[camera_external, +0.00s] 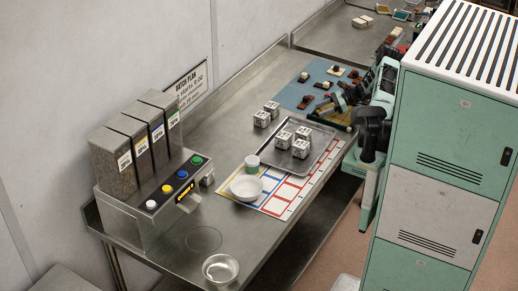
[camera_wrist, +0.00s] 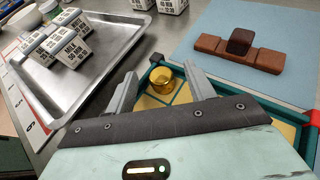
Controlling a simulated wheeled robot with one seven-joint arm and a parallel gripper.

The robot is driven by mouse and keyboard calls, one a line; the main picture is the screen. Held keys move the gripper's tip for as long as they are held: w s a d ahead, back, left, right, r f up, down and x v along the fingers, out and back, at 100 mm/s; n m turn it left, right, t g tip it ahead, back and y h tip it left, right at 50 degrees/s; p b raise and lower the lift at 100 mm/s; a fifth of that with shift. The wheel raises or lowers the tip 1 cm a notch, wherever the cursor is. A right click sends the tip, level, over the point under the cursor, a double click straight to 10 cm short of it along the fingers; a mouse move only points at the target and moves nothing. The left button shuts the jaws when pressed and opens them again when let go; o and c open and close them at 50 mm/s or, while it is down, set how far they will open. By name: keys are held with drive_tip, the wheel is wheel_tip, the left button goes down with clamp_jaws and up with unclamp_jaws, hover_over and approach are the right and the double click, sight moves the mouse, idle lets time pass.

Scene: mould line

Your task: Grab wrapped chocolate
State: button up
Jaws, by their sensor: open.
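A gold foil-wrapped chocolate (camera_wrist: 166,80) sits in a compartment of a teal-walled box (camera_wrist: 150,101) with a yellow floor in the wrist view. My gripper (camera_wrist: 160,70) is open. Its two grey fingers show to the left and right of the chocolate, with room on both sides; neither appears to touch it. How high the fingertips are above the box is hard to tell. In the external view my gripper (camera_external: 340,102) is low over the yellow-floored box (camera_external: 327,117), and the gold chocolate cannot be made out there.
A metal tray (camera_wrist: 92,88) with several white printed cubes lies left of the box. A blue mat (camera_wrist: 205,50) holding brown chocolate-like blocks (camera_wrist: 238,50) lies beyond it. A dispenser (camera_external: 150,180), white bowl (camera_external: 246,188) and metal bowl (camera_external: 220,268) stand farther along the bench.

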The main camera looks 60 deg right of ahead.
drive_tip(key=shift+w+a+f, duration=0.2)
drive_tip(key=shift+w+a, duration=0.05)
drive_tip(key=shift+w, duration=0.05)
drive_tip(key=shift+c, duration=0.3)
drive_tip(key=c, duration=1)
drive_tip(key=shift+r, duration=0.1)
